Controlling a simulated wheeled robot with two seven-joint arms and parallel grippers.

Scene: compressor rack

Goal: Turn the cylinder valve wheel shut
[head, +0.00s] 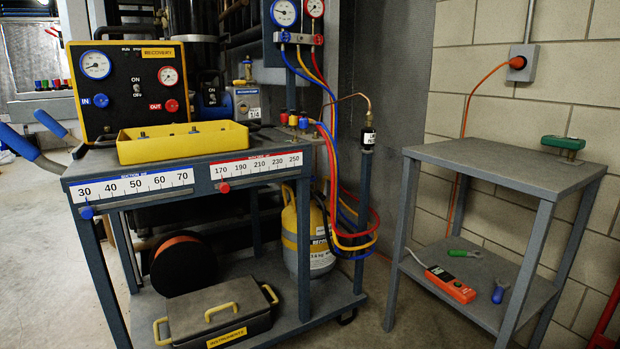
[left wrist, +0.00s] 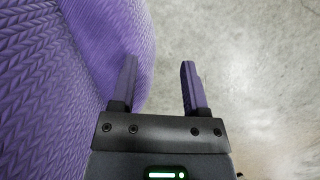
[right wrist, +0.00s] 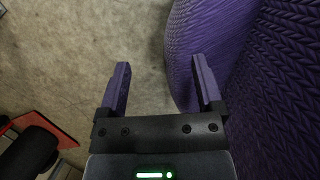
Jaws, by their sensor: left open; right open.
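The yellow and grey gas cylinder (head: 310,246) stands on the lower shelf of the cart in the head view, near its right rear side. Its top is under the upper shelf and partly behind the hoses, so I cannot make out its valve wheel clearly. My left gripper (left wrist: 158,68) is open and empty above bare floor in the left wrist view. My right gripper (right wrist: 160,68) is open and empty above bare floor in the right wrist view. Neither gripper shows in the head view, and both are away from the cylinder.
The cart's top (head: 190,166) carries a recovery unit (head: 128,110) and yellow tray (head: 183,143). Red, blue and yellow hoses (head: 333,185) hang by the cylinder. A reel (head: 183,264) and instruments case (head: 218,315) share the lower shelf. A grey side table (head: 490,165) stands right.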

